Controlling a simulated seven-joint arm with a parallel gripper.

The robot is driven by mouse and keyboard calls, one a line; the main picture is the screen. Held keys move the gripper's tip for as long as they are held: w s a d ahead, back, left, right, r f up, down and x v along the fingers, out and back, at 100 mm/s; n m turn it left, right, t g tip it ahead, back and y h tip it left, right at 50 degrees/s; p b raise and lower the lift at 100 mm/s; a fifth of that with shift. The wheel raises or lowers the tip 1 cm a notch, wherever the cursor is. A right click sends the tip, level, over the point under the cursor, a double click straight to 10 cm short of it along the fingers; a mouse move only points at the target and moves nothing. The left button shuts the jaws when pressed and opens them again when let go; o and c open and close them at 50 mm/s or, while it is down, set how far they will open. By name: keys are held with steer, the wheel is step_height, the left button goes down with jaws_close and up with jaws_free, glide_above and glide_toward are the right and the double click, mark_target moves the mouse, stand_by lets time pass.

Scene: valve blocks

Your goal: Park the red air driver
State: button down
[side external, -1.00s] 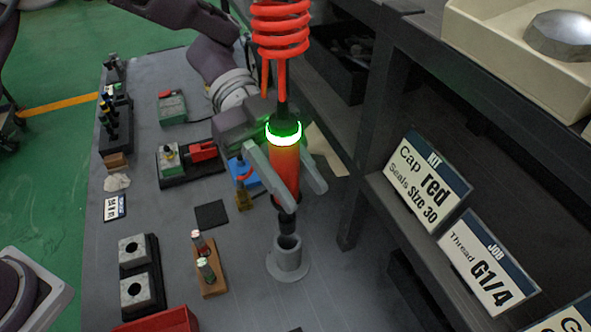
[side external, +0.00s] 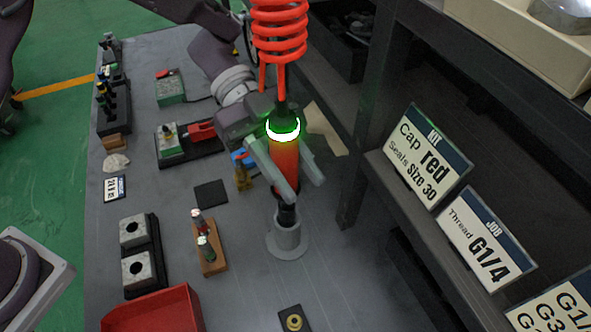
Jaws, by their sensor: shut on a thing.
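The red air driver (side external: 284,163) hangs upright under a red coiled hose (side external: 280,30), with a lit green-white ring near its top. My gripper (side external: 283,178) is shut on the driver's red body, one finger on each side. A grey round holder (side external: 287,242) with a wide base flange stands on the table directly below. The driver's dark lower tip is at the holder's mouth and looks partly inside it; how deep it sits is hidden by the holder wall.
A wooden block with small fittings (side external: 209,248) stands left of the holder. A red tray (side external: 155,312), metal blocks on a dark base (side external: 138,254) and a black square pad (side external: 211,194) lie further left. A shelf with signs (side external: 427,157) rises at right.

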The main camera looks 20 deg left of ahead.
step_height(320, 180, down, 9)
stand_by(3.8)
steer(key=c, duration=0.9)
jaws_free()
